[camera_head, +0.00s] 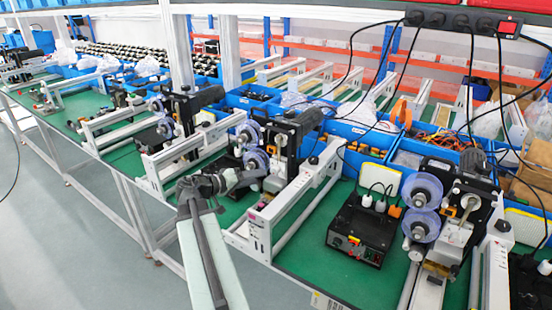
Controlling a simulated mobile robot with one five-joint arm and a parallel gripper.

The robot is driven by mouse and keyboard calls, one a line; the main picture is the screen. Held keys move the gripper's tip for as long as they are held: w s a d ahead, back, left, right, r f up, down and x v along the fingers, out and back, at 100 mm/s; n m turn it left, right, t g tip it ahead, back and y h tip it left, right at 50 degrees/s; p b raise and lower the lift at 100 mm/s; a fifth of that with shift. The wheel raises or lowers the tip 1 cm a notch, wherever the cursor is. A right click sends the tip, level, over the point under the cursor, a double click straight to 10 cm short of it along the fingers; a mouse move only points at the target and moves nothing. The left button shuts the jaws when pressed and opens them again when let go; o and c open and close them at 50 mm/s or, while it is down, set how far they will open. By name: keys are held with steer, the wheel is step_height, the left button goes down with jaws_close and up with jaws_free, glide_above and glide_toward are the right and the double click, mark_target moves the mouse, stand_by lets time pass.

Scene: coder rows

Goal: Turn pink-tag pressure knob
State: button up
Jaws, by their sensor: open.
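A small pink mark (252,213) shows on the front end of a white machine rail, just right of my arm. A knob's shape there is too small to make out. My gripper (240,178) is dark grey and reaches right from the top of my pale arm. It is open and looks empty, above and slightly left of the pink mark in the picture. It is in front of a labeling machine (283,143) with translucent bluish rollers (250,133). The gap between gripper and machine is hard to judge.
The green bench (290,258) carries several similar machines in a row. A black control box (362,232) with cables stands to the right. Blue bins (335,127) line the back. Black cables hang from a power strip (447,20). Grey floor (70,240) is clear at left.

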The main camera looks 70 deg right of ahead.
mark_target(274, 173)
steer(key=x, duration=0.2)
steer(key=b+x, duration=0.1)
steer(key=x, duration=0.2)
steer(key=r+b+x, duration=0.1)
steer(key=x, duration=0.2)
steer(key=shift+s+d, duration=0.2)
steer(key=shift+s, duration=0.2)
jaws_close()
steer(key=shift+s+d, duration=0.1)
steer(key=shift+d, duration=0.25)
steer(key=shift+a, duration=0.25)
steer(key=shift+f, duration=0.15)
